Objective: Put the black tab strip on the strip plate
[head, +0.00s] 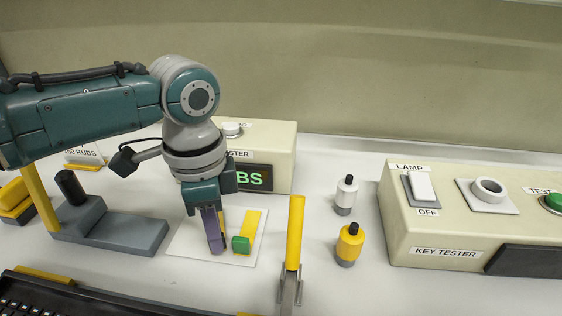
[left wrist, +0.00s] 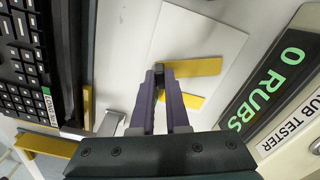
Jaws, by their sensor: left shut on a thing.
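My left gripper (head: 217,246), with purple fingers, points down over the white strip plate (head: 187,243). It is shut on the black tab of a yellow strip. In the left wrist view the black tab (left wrist: 158,69) sits between the fingertips (left wrist: 159,75), and its yellow strip (left wrist: 196,68) lies across the plate (left wrist: 205,40). In the head view the gripper hides this strip. I cannot tell whether it touches the plate. A second yellow strip with a green tab (head: 241,244) lies on the plate just right of the fingers. My right gripper is out of view.
A grey stand with a black post (head: 110,228) is left of the plate. A yellow upright bar (head: 295,232) on a grey clip stands right. The rub tester (head: 268,140) is behind the plate. Two small bottles (head: 350,243) and the key tester (head: 440,225) are farther right. A keyboard (head: 60,297) is in front.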

